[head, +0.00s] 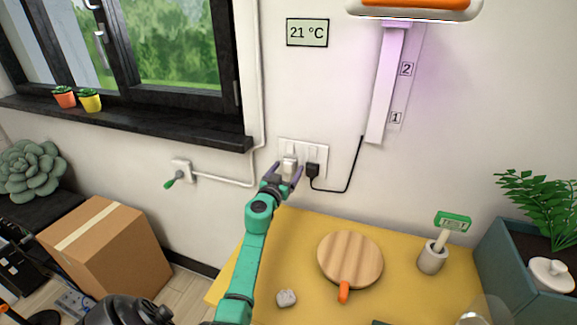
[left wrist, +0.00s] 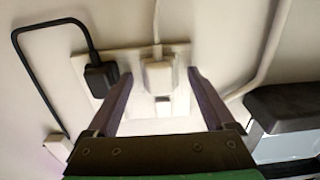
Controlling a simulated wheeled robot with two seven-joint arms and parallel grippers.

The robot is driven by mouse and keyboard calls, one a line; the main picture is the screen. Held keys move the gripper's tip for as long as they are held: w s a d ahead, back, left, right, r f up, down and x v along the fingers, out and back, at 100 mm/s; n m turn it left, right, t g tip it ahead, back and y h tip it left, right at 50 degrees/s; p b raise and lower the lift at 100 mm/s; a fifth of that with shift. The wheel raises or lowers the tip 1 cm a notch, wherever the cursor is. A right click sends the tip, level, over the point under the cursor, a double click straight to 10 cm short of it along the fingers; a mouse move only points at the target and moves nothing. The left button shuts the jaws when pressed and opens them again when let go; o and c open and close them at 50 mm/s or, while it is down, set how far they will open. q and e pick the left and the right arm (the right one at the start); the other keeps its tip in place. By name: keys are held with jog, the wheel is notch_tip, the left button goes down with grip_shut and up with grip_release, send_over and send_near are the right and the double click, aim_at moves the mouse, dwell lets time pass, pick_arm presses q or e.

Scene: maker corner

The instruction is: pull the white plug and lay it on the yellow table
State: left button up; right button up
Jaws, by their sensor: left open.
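The white plug (head: 289,164) sits in the left part of a white wall socket plate (head: 321,152), above the back edge of the yellow table (head: 297,237). In the left wrist view, the white plug (left wrist: 158,74) has a white cord running up from it. My left gripper (head: 285,172) is at the plate, open, with one finger on each side of the plug. In the left wrist view, my left gripper (left wrist: 160,76) shows gaps between its fingers and the plug. My right gripper is not in view.
A black plug (head: 312,170) with a black cord sits just right of the white one. The table's back left is clear. A cardboard box (head: 105,249) stands left.

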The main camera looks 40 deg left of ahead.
pick_arm(q)
grip_shut()
jog(key=shift+f, duration=0.1)
jog(key=shift+s+d+p, duration=0.1)
jog(key=shift+s+p, duration=0.15)
jog(key=shift+p, duration=0.05)
jog(key=shift+s+d+r, duration=0.2)
jog(key=shift+s, duration=0.4)
jog(key=shift+p+v, duration=1.15)
jog(key=shift+v, duration=0.95)
jog(key=shift+f, duration=0.1)
